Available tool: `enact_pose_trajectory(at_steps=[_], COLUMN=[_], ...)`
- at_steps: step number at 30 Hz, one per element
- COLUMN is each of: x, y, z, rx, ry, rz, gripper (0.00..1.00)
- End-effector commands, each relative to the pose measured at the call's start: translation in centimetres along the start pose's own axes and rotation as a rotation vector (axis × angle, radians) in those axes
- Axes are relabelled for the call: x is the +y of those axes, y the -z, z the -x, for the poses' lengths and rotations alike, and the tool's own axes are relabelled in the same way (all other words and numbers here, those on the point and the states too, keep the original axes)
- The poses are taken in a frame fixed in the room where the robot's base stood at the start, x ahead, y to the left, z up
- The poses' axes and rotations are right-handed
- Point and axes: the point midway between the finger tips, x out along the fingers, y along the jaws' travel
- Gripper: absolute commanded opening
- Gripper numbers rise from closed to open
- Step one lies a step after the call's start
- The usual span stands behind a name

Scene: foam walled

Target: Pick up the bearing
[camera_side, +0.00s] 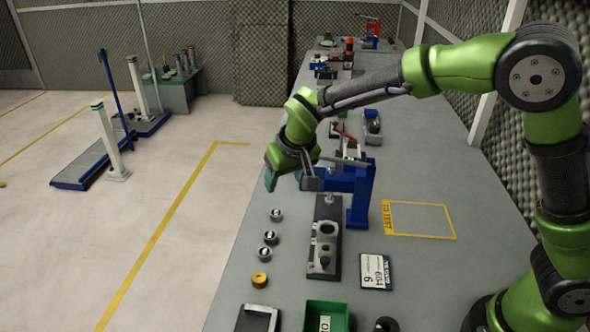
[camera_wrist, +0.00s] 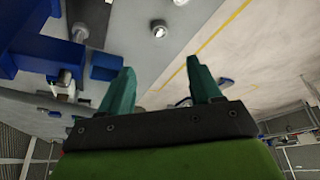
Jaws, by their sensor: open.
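Several small ring-shaped parts, which look like bearings, stand in a row near the bench's left edge in the side view. They include a silver one farthest back (camera_side: 277,214), two more silver ones (camera_side: 270,237) (camera_side: 264,254) and a gold one (camera_side: 260,279). I cannot tell which one the task means. My gripper (camera_side: 285,182) is above the bench, behind the row and apart from it. In the wrist view its two teal fingers (camera_wrist: 160,66) are spread with nothing between them. A silver ring (camera_wrist: 158,29) shows beyond the fingertips.
A blue press (camera_side: 360,190) stands just right of my gripper, with a dark fixture block (camera_side: 325,238) in front. A green bin (camera_side: 325,317), a black tray (camera_side: 258,319) and a label card (camera_side: 375,272) lie nearer. The yellow-marked area (camera_side: 420,219) is clear.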

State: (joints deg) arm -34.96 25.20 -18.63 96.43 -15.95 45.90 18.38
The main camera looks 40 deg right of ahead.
Motion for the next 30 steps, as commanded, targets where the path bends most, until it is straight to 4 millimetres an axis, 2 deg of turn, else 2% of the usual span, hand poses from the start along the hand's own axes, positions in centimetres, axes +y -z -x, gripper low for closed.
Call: enact_pose_trajectory(at_steps=[3, 9, 12, 19, 25, 30], x=[0.1, 0.1, 0.0, 0.1, 0.1, 0.0], y=[-0.1, -0.1, -0.1, -0.2, -0.5, -0.4], z=[-2.9, -7.0, -8.4, -9.9, -13.0, -14.4], rx=[-0.005, -0.004, -0.003, -0.002, -0.004, -0.002], ry=[-0.003, -0.002, 0.000, 0.000, -0.001, 0.001], rz=[-0.001, 0.000, -0.001, 0.000, -0.001, -0.001], gripper=[0.64, 0.64, 0.64, 0.64, 0.64, 0.64])
